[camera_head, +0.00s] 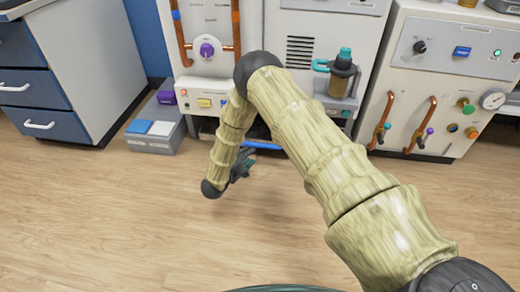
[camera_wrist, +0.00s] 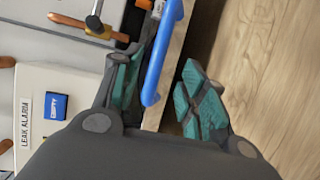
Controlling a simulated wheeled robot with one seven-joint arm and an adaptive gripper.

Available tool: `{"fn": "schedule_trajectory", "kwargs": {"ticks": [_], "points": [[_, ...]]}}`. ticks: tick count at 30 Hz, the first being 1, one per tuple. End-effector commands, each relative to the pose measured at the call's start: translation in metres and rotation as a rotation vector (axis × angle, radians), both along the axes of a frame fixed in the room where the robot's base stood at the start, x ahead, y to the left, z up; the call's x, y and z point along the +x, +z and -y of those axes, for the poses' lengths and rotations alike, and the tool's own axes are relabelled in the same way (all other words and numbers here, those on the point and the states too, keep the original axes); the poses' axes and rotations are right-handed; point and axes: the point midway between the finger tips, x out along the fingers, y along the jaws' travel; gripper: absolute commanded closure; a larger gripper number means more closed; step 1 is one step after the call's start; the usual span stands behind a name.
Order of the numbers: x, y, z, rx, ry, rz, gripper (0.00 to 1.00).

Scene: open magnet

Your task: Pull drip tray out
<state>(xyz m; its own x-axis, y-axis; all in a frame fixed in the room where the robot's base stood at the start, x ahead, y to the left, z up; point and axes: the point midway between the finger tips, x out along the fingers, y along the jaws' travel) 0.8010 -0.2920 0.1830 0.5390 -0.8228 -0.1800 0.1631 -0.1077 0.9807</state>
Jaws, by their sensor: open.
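The drip tray shows as a low blue bar (camera_head: 264,145) at the foot of the middle cabinet in the head view, partly hidden by my arm. In the wrist view its blue handle (camera_wrist: 163,50) runs upright in the picture, with its lower end between the teal finger pads. My gripper (camera_wrist: 162,88) is open, with one finger on each side of the handle. I cannot tell whether either pad touches it. In the head view my gripper (camera_head: 243,164) is low, near the floor in front of the cabinet, and its fingers are small and dark.
A leak alarm panel (camera_wrist: 40,118) with a blue button is beside the handle. A grey box with coloured blocks (camera_head: 155,138) stands left of the cabinet. A cabinet with copper handles (camera_head: 432,100) stands right. The wooden floor (camera_head: 110,225) in front is clear.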

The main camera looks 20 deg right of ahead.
Motion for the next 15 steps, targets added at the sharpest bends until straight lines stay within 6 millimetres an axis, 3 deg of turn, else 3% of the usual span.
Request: {"fn": "schedule_trajectory", "kwargs": {"ticks": [15], "points": [[0.041,-0.017,0.064,0.001,-0.003,0.002,0.58]]}}
